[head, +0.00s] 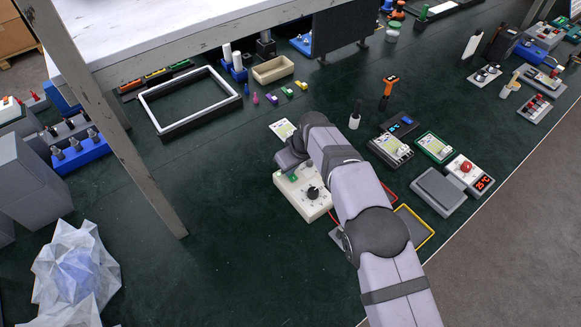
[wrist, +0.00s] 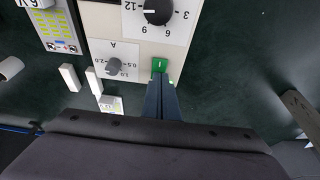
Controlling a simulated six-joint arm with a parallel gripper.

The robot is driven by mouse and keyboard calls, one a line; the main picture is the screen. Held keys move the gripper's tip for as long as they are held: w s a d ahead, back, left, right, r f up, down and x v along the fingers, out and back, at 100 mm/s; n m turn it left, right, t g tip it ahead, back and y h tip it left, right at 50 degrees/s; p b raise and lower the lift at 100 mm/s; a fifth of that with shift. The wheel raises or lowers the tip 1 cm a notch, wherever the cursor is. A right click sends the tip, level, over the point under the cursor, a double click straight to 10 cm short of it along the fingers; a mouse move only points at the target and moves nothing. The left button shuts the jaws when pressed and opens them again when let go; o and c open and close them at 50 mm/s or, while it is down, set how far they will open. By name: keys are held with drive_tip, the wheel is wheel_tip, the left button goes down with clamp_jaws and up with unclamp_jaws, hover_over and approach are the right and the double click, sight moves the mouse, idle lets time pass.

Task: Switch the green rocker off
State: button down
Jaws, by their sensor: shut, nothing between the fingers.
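A cream-coloured box (head: 309,203) with a black dial stands on the dark green bench, partly covered by my arm in the head view. The wrist view shows its panel (wrist: 185,50) upside down, with a black numbered knob and a smaller grey knob. The green rocker (wrist: 159,64) with a white mark sits near the panel's edge; it shows small in the head view (head: 293,177). My gripper (wrist: 161,79) is shut and empty, its fingertips right at the rocker and overlapping its lower edge in the picture. I cannot tell whether they touch, or how the rocker is tilted.
A yellow-green labelled device (wrist: 57,25) and white blocks (wrist: 70,76) lie beside the box in the wrist view. Several small devices, including a grey box (head: 438,190), stand to the right in the head view. The bench left of the cream box is clear, up to a grey post (head: 150,180).

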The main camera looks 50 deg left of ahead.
drive_tip(key=shift+a+f+b, duration=0.1)
drive_tip(key=shift+f+b, duration=0.4)
drive_tip(key=shift+b, duration=0.3)
drive_tip(key=shift+r, duration=0.25)
drive_tip(key=shift+p, duration=0.3)
drive_tip(key=shift+f, duration=0.1)
